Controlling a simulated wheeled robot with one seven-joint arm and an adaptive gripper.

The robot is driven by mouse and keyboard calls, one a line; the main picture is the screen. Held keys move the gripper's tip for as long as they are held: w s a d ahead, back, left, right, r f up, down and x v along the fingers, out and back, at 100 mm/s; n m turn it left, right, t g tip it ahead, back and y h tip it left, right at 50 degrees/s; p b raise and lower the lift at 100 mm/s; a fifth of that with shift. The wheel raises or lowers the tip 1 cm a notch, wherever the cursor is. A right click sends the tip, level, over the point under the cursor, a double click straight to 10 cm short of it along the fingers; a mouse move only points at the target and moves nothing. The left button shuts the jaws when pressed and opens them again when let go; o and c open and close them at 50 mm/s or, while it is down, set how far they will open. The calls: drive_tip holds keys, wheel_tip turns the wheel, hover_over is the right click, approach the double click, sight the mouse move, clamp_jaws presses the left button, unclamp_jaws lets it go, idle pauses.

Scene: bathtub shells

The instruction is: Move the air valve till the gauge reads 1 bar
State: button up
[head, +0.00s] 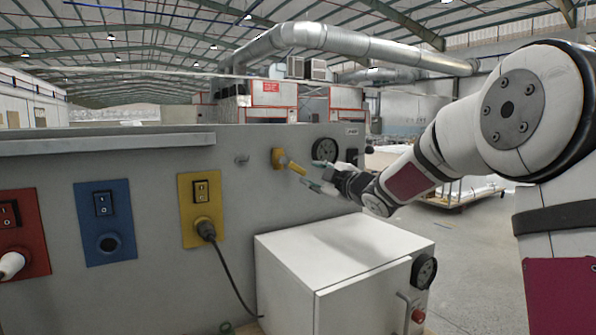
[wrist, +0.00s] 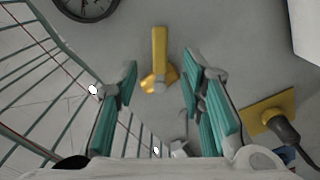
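The air valve (head: 279,158) is yellow, on the grey panel, with its handle (head: 296,168) pointing right and slightly down in the head view. In the wrist view the yellow handle (wrist: 159,48) stands upright in the picture. A round dark gauge (head: 325,150) is on the panel right of the valve; part of it shows at the top of the wrist view (wrist: 86,5). Its reading is too small to tell. My gripper (head: 313,175) is open and empty, facing the valve. Its teal fingers lie on either side of the handle in the wrist view, with no visible contact.
A white box (head: 330,262) with another dial (head: 424,271) and a red knob (head: 418,315) stands below my gripper. A yellow socket plate (head: 201,208) with a plugged black cable, a blue plate (head: 105,222) and a red plate (head: 22,232) are on the panel to the left.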

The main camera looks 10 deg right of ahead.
sight(299, 170)
drive_tip(key=x, duration=0.9)
drive_tip(key=shift+s, duration=0.1)
clamp_jaws()
